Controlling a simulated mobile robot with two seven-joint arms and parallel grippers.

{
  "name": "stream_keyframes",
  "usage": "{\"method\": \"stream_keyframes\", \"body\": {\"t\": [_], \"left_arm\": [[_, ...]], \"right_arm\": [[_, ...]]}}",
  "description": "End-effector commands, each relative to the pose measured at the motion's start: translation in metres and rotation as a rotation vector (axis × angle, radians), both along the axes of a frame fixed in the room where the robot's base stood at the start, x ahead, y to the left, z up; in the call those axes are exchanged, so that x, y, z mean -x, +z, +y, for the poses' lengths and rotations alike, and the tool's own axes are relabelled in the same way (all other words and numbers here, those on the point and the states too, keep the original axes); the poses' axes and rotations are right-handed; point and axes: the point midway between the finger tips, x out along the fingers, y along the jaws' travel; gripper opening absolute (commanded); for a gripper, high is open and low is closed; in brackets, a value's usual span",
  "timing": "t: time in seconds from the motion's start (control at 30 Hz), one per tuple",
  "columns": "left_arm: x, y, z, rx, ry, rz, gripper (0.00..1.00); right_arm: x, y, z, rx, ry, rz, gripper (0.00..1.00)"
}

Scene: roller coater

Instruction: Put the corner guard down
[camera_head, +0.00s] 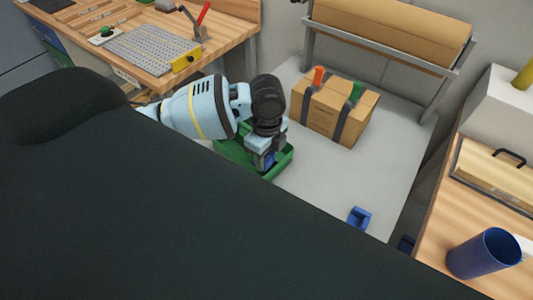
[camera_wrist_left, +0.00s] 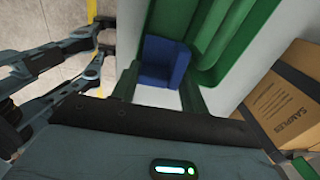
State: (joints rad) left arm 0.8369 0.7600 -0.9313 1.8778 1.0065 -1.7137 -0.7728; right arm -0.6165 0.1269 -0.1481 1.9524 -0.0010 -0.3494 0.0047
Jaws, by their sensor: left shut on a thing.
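My left gripper (camera_head: 265,148) points down over the green tray (camera_head: 284,166) on the pale tabletop. It is shut on a blue corner guard (camera_head: 269,161), an angled piece mostly hidden by the fingers. In the left wrist view the corner guard (camera_wrist_left: 165,62) shows between the dark fingers of the left gripper (camera_wrist_left: 160,88), beside the green tray wall (camera_wrist_left: 225,45). I cannot tell whether it touches the tray. A second blue angled piece (camera_head: 359,217) lies on the pale surface to the right. I do not make out my right gripper in the head view.
A strapped cardboard box (camera_head: 335,108) stands behind the tray, with an orange and a green piece on top. A wooden bench (camera_head: 225,20) is at the back left. A blue cup (camera_head: 484,253) stands on the right bench. The pale surface between is clear.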

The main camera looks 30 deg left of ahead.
Motion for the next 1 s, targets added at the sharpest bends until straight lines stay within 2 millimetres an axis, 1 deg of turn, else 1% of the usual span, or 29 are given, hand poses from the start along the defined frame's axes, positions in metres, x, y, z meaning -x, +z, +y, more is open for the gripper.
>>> {"method": "stream_keyframes", "body": {"t": [0.37, 0.4, 0.53, 0.57, 0.87, 1.0], "left_arm": [[0.0, -0.009, 0.0, 0.0, 0.0, 0.002, 0.23], [0.0, -0.009, 0.0, 0.0, 0.0, 0.001, 0.47], [0.0, -0.009, 0.0, 0.0, 0.0, 0.001, 0.64], [0.0, -0.009, 0.0, 0.0, 0.0, 0.001, 0.66], [0.0, -0.007, 0.0, 0.0, 0.0, 0.0, 0.66], [-0.001, 0.005, 0.0, 0.001, -0.001, -0.003, 0.66]], "right_arm": [[0.001, -0.002, 0.0, 0.0, -0.001, 0.004, 0.36], [0.001, -0.002, 0.0, 0.001, 0.0, 0.004, 0.36], [0.001, -0.002, 0.0, 0.001, 0.0, 0.004, 0.36], [0.001, -0.002, 0.0, 0.001, 0.0, 0.004, 0.36], [0.001, -0.002, -0.001, 0.001, -0.001, 0.004, 0.36], [0.001, -0.001, -0.001, 0.001, -0.001, 0.003, 0.36]]}}
